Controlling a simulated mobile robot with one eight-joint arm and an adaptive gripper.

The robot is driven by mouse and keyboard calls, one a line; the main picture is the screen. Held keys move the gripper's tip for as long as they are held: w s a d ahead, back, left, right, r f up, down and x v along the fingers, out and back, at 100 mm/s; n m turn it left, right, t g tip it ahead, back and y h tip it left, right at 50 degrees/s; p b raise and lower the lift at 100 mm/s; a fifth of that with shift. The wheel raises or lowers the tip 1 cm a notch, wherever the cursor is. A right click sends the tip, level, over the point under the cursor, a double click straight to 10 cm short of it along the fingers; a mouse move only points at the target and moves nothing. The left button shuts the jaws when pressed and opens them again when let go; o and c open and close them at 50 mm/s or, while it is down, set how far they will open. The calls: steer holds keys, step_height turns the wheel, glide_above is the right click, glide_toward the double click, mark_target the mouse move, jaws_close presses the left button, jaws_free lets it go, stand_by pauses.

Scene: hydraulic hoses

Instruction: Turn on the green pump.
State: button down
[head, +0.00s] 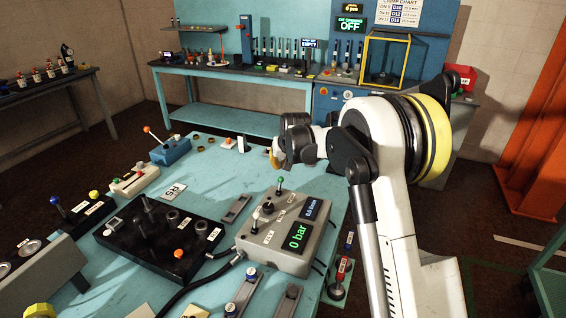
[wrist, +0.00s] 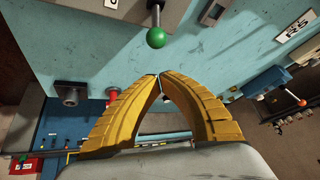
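A grey pump box (head: 262,245) stands on the near part of the light blue table. A lever with a green knob (head: 280,180) rises from its top, and its green display (head: 297,237) reads 0 bar. In the wrist view the green knob (wrist: 157,38) is just beyond my fingertips, with a gap between. My gripper (wrist: 160,75) has its two yellow fingers meeting at the tips, with nothing between them. In the head view my gripper (head: 275,158) is beyond the box, partly hidden by my wrist.
A black block with posts (head: 160,240) lies left of the pump box. An orange-knobbed lever device (head: 170,150) and a small white and orange item (head: 228,142) stand farther back on the table. Hoses (head: 205,285) run along the near side. A workbench (head: 240,75) stands against the back wall.

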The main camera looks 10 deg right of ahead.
mark_target(280, 184)
steer(key=s, duration=0.1)
steer(key=s+f+b, duration=0.1)
steer(key=s, duration=0.1)
steer(key=shift+a+f, duration=0.15)
steer(key=shift+s+a+r+t+h+b, duration=0.35)
steer(key=shift+t+h+b, duration=0.25)
steer(key=shift+t, duration=0.2)
stand_by(0.5)
steer(key=shift+s, duration=0.15)
steer(key=s+t+h+b, duration=0.1)
steer(key=a+n+t+b, duration=0.1)
steer(key=t+b, duration=0.1)
steer(key=shift+s+a+r+h, duration=0.2)
steer(key=shift+s+r+h, duration=0.05)
steer(key=shift+s+h, duration=0.15)
steer(key=shift+s+a+r, duration=0.2)
steer(key=shift+s+a, duration=0.15)
steer(key=shift+s, duration=0.2)
